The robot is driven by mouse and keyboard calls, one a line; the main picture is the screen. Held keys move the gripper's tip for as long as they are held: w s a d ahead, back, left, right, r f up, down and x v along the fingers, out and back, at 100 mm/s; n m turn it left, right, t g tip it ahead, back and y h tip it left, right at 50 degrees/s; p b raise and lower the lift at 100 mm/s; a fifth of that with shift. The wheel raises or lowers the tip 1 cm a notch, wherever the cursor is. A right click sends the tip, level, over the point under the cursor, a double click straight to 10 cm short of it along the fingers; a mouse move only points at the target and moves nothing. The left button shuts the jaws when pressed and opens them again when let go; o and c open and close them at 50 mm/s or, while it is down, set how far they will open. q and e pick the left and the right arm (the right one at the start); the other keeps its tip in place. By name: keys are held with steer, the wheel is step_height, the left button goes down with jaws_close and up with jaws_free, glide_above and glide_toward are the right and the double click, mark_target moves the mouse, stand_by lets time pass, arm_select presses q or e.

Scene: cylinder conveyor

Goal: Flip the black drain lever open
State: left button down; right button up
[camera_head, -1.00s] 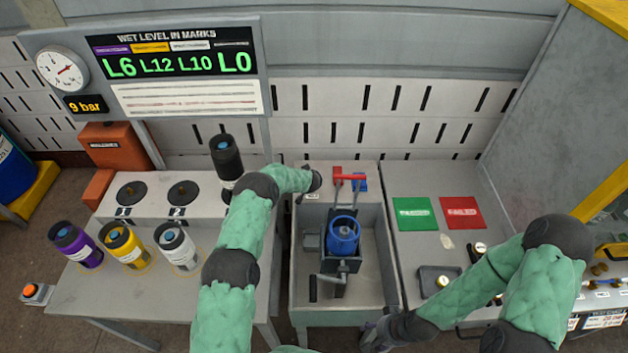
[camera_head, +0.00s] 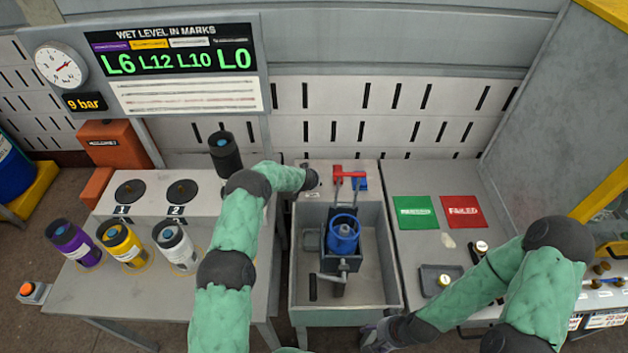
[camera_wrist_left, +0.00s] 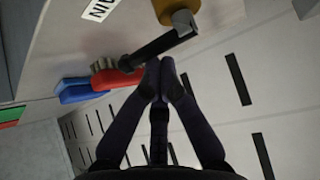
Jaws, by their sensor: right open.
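The black lever (camera_wrist_left: 158,48) sits on a brass valve body (camera_wrist_left: 172,10) in the left wrist view. It runs aslant from the valve towards the red handle. My left gripper (camera_wrist_left: 160,64) has its two fingertips together with nothing visible between them. They are right beside the lever's middle; whether they touch it I cannot tell. In the head view my left arm reaches to the back left of the sink, and the lever cannot be made out there. My right gripper (camera_head: 374,336) is open, low in the head view, right of the sink's front.
A red handle (camera_wrist_left: 113,79) and a blue part (camera_wrist_left: 78,91) are close by the lever. The grey sink (camera_head: 384,270) holds a stand with a blue cylinder (camera_head: 343,234). Several marked cylinders stand on the left table (camera_head: 150,300). A black one (camera_head: 225,155) stands behind my left arm.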

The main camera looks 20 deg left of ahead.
arm_select(q)
steer(key=shift+s+f+m+h+b, duration=0.2)
steer(key=shift+m+h+b, duration=0.55)
steer(key=shift+m, duration=0.25)
steer(key=shift+s+m+h+b, duration=0.1)
steer(key=shift+m+h+b, duration=0.25)
steer(key=shift+m+b, duration=0.05)
steer(key=m+h+b, duration=0.1)
steer(key=b, duration=0.2)
steer(key=shift+s+g, duration=0.15)
steer(key=shift+g, duration=0.15)
steer(key=s+b, duration=0.1)
steer(key=b, duration=0.4)
steer(key=shift+f+m+b, duration=0.1)
steer(key=shift+m+b, duration=0.3)
steer(key=b, duration=0.3)
steer(key=shift+s, duration=0.35)
steer(key=b, duration=0.3)
steer(key=shift+s+a+b, duration=0.3)
steer(key=shift+s+b, duration=0.05)
steer(key=shift+s, duration=0.05)
steer(key=shift+s+a+r+b, duration=0.1)
steer(key=shift+s+r+b, duration=0.1)
steer(key=shift+b, duration=0.3)
steer(key=shift+s+a+b, duration=0.2)
steer(key=shift+a+b, duration=0.1)
steer(key=shift+b, duration=0.7)
steer(key=shift+d, duration=0.1)
